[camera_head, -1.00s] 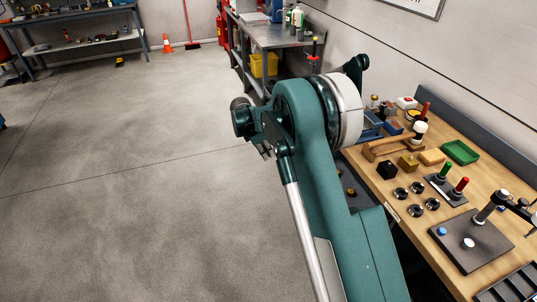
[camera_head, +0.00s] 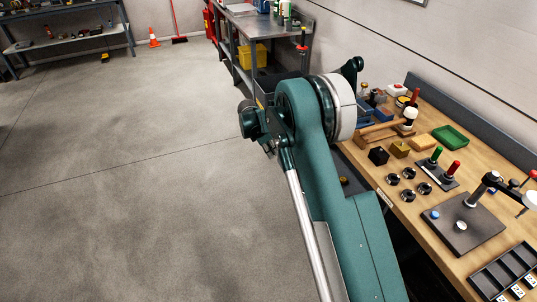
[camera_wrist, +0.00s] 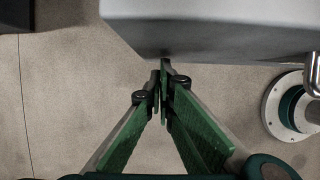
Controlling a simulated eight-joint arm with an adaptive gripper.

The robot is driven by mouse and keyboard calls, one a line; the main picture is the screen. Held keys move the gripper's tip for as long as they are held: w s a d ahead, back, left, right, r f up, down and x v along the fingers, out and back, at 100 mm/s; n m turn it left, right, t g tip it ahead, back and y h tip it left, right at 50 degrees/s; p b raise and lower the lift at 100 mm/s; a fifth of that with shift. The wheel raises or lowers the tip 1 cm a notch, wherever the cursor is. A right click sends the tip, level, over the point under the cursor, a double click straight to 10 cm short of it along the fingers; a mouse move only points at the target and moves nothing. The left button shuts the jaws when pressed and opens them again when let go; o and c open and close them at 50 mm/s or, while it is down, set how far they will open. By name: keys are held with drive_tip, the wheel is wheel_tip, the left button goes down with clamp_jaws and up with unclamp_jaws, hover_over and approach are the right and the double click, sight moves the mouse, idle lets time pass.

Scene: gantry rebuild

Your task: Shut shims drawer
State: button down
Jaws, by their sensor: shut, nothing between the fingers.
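In the wrist view, my gripper (camera_wrist: 162,78) is shut and empty, its green-lined fingers together and pointing up the picture. Just beyond the fingertips is a large grey box-like part (camera_wrist: 210,32), perhaps a drawer; no label on it shows. I cannot tell whether the tips touch it. A shiny metal bar (camera_wrist: 312,72), like a handle, shows at the right edge, to the right of my fingers. In the head view my arm covers much of the bench front, and neither my gripper nor the shims drawer can be made out.
The wooden workbench (camera_head: 412,212) at the right holds a green tray (camera_head: 451,136), a mallet (camera_head: 408,119), black rings and a dark plate with a post (camera_head: 466,222). A metal bench (camera_head: 262,28) stands farther back. The concrete floor (camera_head: 130,215) at left is clear.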

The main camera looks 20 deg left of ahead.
idle(0.4)
drive_tip(key=w+d, duration=1.3)
drive_tip(key=shift+b, duration=0.3)
drive_tip(key=shift+s+a, duration=0.15)
drive_tip(key=shift+s+a, duration=0.55)
drive_tip(key=shift+s+a+b, duration=0.3)
drive_tip(key=shift+s+a, duration=0.55)
drive_tip(key=p+v, duration=0.2)
drive_tip(key=v, duration=0.8)
drive_tip(key=shift+w+d, duration=0.1)
